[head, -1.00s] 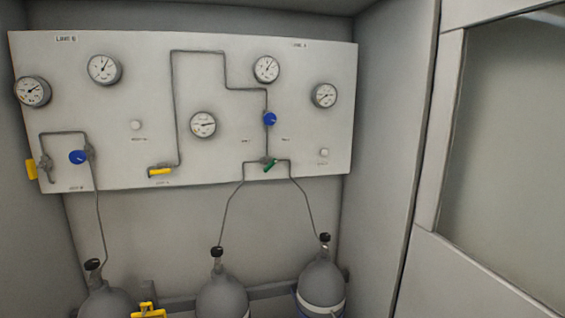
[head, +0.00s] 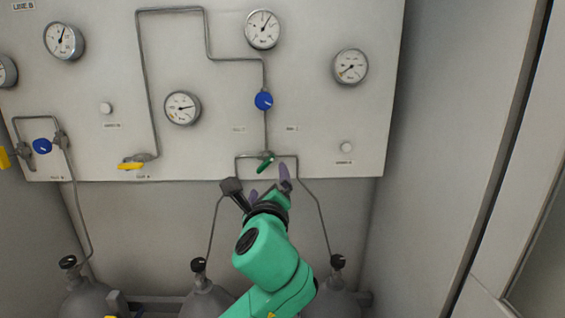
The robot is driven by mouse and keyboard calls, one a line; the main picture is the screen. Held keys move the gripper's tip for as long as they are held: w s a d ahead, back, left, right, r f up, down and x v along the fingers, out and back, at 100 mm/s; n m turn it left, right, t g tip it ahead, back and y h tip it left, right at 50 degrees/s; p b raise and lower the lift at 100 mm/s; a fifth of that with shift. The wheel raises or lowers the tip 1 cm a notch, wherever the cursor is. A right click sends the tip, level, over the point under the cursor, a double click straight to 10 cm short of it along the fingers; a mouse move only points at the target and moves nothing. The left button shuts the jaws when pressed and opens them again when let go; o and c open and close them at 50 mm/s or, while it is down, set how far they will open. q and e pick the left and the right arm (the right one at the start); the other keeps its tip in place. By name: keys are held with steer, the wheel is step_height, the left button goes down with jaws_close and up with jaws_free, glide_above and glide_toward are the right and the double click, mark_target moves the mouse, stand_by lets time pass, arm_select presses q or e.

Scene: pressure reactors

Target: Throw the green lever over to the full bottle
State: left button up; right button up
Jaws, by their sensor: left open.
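The green lever (head: 265,165) sits on a valve at the lower middle of the white panel (head: 215,140). It slants, with its lower end toward the left. Pipes run from this valve down to the middle bottle (head: 203,300) and the right bottle (head: 338,302). Which bottle is full I cannot tell. My left gripper (head: 269,190) is just below the lever, its purple-tipped fingers pointing up at the panel. It is open and appears apart from the lever. My left arm hides part of the pipes and of the right bottle. My right gripper is not in view.
A blue knob (head: 263,101) is above the lever, with a gauge (head: 262,29) higher up. A yellow lever (head: 131,165) is to the left. Another gauge (head: 350,66) is at the right. A side wall (head: 440,150) bounds the space on the right.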

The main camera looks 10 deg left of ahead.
mark_target(266, 166)
arm_select(q)
steer(key=w+a+p, duration=0.1)
steer(key=w+a, duration=0.1)
steer(key=w, duration=0.1)
steer(key=w+a+r+p, duration=0.1)
steer(key=w, duration=0.1)
steer(key=shift+w+a+p, duration=0.1)
steer(key=shift+w+p, duration=0.05)
steer(key=shift+p, duration=0.2)
steer(key=w, duration=0.2)
steer(key=w+p, duration=0.1)
steer(key=w, duration=0.1)
steer(key=w+f, duration=0.1)
steer(key=w, duration=0.1)
steer(key=shift+w+a, duration=0.15)
steer(key=shift+w, duration=0.05)
steer(key=shift+s+a+r, duration=0.1)
steer(key=shift+s+a, duration=0.1)
steer(key=shift+s, duration=0.05)
steer(key=shift+c, duration=0.3)
steer(key=c, duration=1.2)
steer(key=shift+o, duration=0.2)
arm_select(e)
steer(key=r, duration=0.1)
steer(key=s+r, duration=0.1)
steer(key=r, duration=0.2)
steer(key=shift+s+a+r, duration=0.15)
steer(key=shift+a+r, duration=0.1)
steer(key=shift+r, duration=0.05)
